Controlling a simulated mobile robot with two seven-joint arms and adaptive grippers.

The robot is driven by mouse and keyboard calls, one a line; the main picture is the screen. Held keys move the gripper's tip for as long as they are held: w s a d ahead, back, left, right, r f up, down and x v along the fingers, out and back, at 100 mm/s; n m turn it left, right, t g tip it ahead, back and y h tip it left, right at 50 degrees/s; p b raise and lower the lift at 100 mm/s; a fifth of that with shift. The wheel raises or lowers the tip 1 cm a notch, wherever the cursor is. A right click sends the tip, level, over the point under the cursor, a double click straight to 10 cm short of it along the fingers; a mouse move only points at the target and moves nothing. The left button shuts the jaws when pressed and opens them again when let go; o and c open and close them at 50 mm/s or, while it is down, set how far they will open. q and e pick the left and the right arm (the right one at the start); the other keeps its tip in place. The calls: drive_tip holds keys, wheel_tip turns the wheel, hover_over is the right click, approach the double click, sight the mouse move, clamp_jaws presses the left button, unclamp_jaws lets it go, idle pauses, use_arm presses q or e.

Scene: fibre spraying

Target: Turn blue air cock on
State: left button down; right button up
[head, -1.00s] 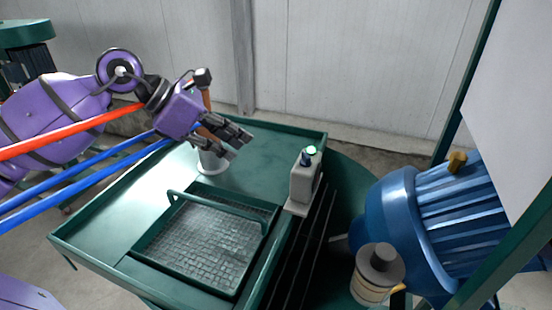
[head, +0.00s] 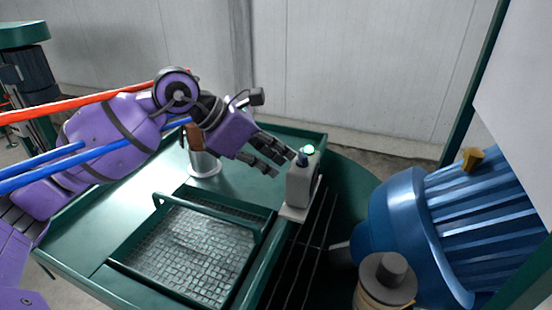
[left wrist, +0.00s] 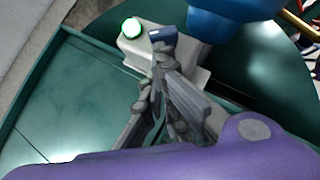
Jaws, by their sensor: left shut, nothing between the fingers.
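A small dark blue knob (head: 302,158), which looks like the blue air cock, sits on top of a pale grey box (head: 299,185), beside a lit green button (head: 309,149). In the left wrist view the knob (left wrist: 163,34) and the green button (left wrist: 131,28) show just beyond my fingertips. My left gripper (head: 282,165) is shut and empty, just left of the knob and close to the box. I cannot tell whether the fingertips touch the box or knob. My right gripper is not in view.
The box stands at the right edge of a green table (head: 135,220) with a mesh-bottomed tray (head: 185,255). A large blue machine (head: 400,225) is on the right. Red (head: 80,105) and blue (head: 90,155) hoses cross at left.

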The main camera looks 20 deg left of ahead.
sight(293, 161)
use_arm(q)
drive_tip(key=w+m+g+b, duration=0.1)
drive_tip(key=m, duration=0.1)
drive_tip(key=w+m+g+h+b, duration=0.1)
drive_tip(key=m, duration=0.1)
drive_tip(key=w+m+g+b, duration=0.1)
drive_tip(key=m+g, duration=0.1)
drive_tip(key=shift+d+f+h, duration=0.1)
drive_tip(key=shift+d+h, duration=0.05)
drive_tip(key=shift+h, duration=0.25)
drive_tip(key=shift+w+g+b, duration=0.15)
drive_tip(key=shift+g+b, duration=0.15)
drive_tip(key=shift+b, duration=0.1)
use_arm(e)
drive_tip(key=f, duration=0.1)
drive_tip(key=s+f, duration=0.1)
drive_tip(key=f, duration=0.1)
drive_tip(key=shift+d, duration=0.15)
use_arm(q)
drive_tip(key=shift+w, duration=0.1)
drive_tip(key=shift+d, duration=0.1)
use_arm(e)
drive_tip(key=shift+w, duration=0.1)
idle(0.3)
